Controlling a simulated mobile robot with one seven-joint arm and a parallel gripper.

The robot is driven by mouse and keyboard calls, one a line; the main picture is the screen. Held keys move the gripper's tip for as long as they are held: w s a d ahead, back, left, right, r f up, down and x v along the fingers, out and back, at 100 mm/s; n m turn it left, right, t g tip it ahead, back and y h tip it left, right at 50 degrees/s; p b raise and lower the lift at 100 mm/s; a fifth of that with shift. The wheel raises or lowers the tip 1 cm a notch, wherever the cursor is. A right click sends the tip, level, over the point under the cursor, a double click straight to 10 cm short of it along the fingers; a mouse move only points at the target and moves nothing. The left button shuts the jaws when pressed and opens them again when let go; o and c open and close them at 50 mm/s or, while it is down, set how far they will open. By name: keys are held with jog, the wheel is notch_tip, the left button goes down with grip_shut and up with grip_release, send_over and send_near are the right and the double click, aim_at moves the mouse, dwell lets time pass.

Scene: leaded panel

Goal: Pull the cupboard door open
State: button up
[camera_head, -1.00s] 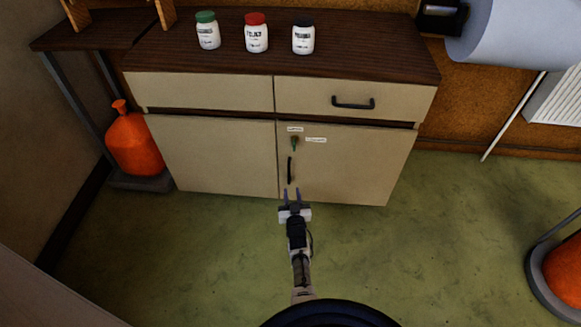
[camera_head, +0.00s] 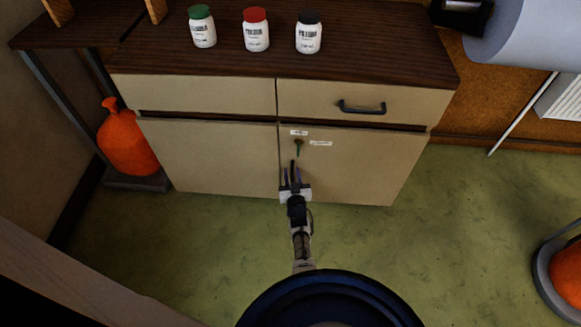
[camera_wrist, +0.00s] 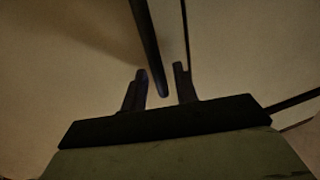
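The right cupboard door (camera_head: 355,165) is beige and flush with the cabinet front; it looks shut. Its dark upright bar handle (camera_head: 292,166) is near the door's left edge, partly hidden by my gripper (camera_head: 292,176). In the wrist view the handle (camera_wrist: 148,42) comes down between the two fingers of my gripper (camera_wrist: 160,72). The fingers are open, one on each side of its lower end, with gaps visible on both sides.
The left door (camera_head: 210,155) and the drawers (camera_head: 355,100) above are closed. Three bottles (camera_head: 256,30) stand on the dark top (camera_head: 370,65). An orange cylinder (camera_head: 128,140) is at the left, another (camera_head: 567,270) at the right. Green floor (camera_head: 450,230) is clear in front.

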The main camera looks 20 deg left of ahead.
jog(key=shift+w+a, duration=0.2)
jog(key=shift+w, duration=0.2)
jog(key=shift+c, duration=0.2)
grip_shut()
